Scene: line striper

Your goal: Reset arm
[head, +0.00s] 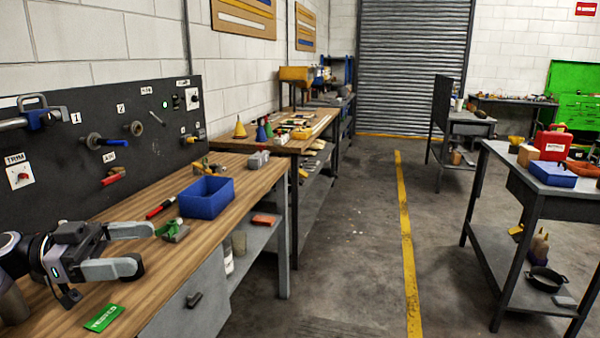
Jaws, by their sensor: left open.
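My left gripper (140,248) is at the lower left of the head view, above the wooden workbench (190,245). Its two fingers are spread apart and point right, with nothing between them. A green card with lettering (104,318) lies on the bench below and in front of the gripper. A small green and grey tool (174,232) sits on the bench just beyond the fingertips. My right gripper does not show.
A dark panel (100,150) with knobs and handles rises behind the bench. A grey table (545,180) stands at the right. The floor (350,250) between is mostly clear.

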